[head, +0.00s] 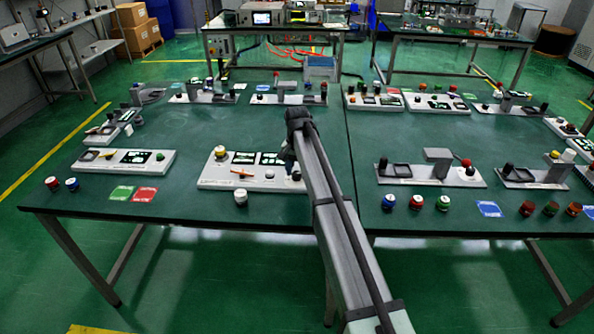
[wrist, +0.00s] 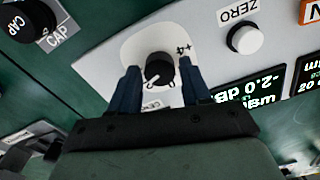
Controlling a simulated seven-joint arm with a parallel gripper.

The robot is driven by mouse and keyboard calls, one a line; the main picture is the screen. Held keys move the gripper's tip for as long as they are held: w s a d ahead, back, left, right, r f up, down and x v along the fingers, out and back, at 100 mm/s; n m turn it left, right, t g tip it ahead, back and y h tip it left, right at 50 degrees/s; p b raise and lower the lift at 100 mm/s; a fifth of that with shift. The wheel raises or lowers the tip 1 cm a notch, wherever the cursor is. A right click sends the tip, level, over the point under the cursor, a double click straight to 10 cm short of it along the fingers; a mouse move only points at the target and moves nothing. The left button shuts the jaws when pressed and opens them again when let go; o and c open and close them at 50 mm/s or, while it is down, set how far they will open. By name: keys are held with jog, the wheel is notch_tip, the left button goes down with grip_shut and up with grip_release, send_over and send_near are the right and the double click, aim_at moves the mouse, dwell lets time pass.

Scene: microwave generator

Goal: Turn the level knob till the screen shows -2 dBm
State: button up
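The level knob (wrist: 158,72) is a small black round knob with a white pointer mark, on a pale round plate of a light panel in the wrist view. A "+4" mark is printed beside it. My gripper (wrist: 160,68) has its two dark blue fingers on either side of the knob, with a thin gap showing at each side. The screen (wrist: 252,92) on the same panel reads upside down as "-2.0 dBm", partly cut by the gripper. In the head view, the panel (head: 210,183) stands at the table's front, and my arm hides most of the knob area.
A white ZERO button (wrist: 246,39) and a second screen (wrist: 308,74) sit on the panel. A black part marked CAP (wrist: 28,20) stands beside it. A white-topped pot (head: 240,198) stands in front. Other panels (head: 125,161) fill the table.

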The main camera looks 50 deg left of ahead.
aim_at(297, 173)
jog(key=shift+o, duration=1)
jog(key=shift+r, duration=0.1)
notch_tip(297, 173, up, 14)
jog(key=shift+f, duration=0.2)
